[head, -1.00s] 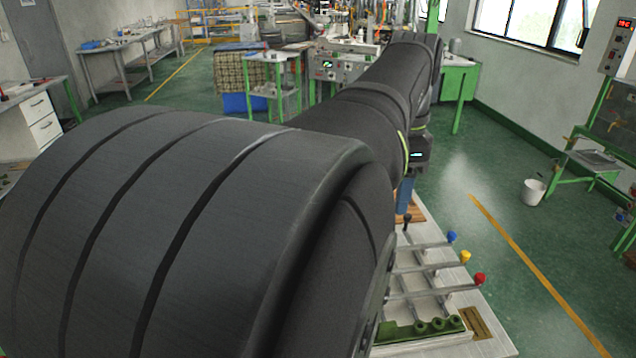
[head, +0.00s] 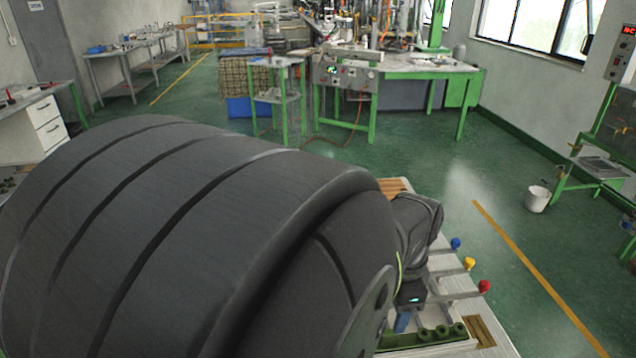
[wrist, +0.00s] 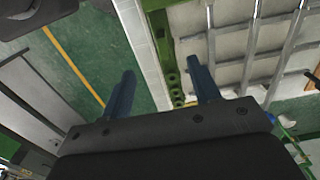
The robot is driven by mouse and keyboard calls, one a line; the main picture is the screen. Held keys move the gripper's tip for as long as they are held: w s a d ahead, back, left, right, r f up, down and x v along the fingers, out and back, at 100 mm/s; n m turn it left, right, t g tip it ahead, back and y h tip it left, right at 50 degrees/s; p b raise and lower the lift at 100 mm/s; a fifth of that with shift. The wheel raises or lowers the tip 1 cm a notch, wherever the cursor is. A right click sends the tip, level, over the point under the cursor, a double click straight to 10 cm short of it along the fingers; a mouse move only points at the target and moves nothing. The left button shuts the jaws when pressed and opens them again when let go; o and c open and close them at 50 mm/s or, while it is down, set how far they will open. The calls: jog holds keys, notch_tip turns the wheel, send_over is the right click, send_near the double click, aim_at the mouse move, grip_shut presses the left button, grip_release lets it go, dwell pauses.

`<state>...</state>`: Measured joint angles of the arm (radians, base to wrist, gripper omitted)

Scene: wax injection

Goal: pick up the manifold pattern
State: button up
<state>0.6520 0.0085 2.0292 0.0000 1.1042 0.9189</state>
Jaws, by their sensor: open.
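The manifold pattern, which I take to be the long green piece with a row of round ports, lies on the pale board at its near end in the head view (head: 425,336). It also shows in the wrist view (wrist: 172,72), running lengthwise between the two fingers in the picture. My gripper is open and empty; its blue fingers stand apart in the wrist view (wrist: 161,68). In the head view one blue finger of my gripper (head: 402,322) shows just behind the green piece. My arm hides the piece's left end there. I cannot tell the height gap.
Metal rods with blue (head: 456,243), yellow (head: 469,263) and red (head: 484,287) knobs lie on the pale board (head: 452,351), right beside the green piece.

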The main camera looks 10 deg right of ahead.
aim_at(388, 333)
notch_tip(388, 333, down, 6)
jog(key=shift+f, duration=0.15)
jog(key=shift+w+a+f, duration=0.1)
jog(key=shift+f, duration=1.25)
jog(key=shift+w+a+f, duration=0.1)
jog(key=shift+f, duration=1.2)
jog(key=c, duration=1.2)
jog(key=shift+r, duration=0.1)
